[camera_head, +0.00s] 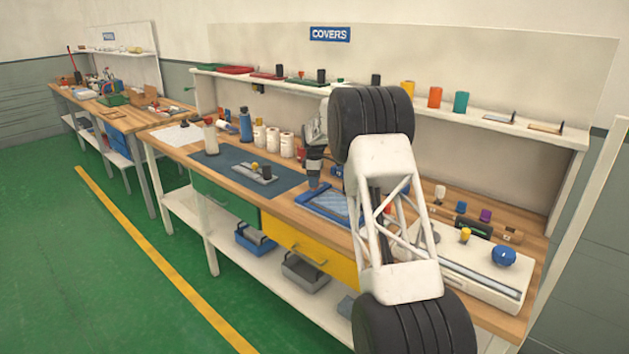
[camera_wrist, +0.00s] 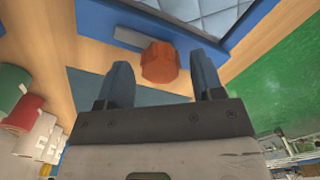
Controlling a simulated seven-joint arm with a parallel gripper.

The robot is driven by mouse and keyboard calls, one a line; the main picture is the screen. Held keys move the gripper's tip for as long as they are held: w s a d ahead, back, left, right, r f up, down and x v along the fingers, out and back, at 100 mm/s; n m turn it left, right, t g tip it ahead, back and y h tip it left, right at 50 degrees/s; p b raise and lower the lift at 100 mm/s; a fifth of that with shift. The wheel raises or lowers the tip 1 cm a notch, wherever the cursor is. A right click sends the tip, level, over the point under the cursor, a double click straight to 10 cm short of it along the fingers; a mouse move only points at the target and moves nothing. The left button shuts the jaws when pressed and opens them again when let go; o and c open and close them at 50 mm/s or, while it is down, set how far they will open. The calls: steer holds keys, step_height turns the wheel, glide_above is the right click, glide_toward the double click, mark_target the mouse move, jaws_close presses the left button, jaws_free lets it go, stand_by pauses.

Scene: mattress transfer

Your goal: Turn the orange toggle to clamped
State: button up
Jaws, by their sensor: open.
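The orange toggle (camera_wrist: 159,62) shows in the wrist view as a faceted orange knob over the wooden bench surface. It lies between the lines of my two fingers, just past the tips, with visible space to each side. My gripper (camera_wrist: 165,75) is open and empty, its blue fingers spread. In the head view my gripper (camera_head: 314,178) is low over the bench, by the left end of the blue frame (camera_head: 322,207). I cannot make out the toggle in the head view. Whether a fingertip touches the toggle cannot be told.
A quilted pad (camera_wrist: 185,8) lies within the blue frame close to the toggle. White rolls (camera_head: 273,141) and a blue bottle (camera_head: 245,124) stand left of my gripper. A dark mat (camera_head: 222,162) lies nearby. My arm hides part of the bench before a white fixture (camera_head: 480,277).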

steer(key=shift+f, duration=0.1)
steer(key=c, duration=0.9)
steer(key=shift+m, duration=0.4)
steer(key=m, duration=0.8)
steer(key=shift+a+m, duration=0.1)
steer(key=shift+m, duration=0.3)
steer(key=m, duration=0.8)
steer(key=shift+m, duration=0.3)
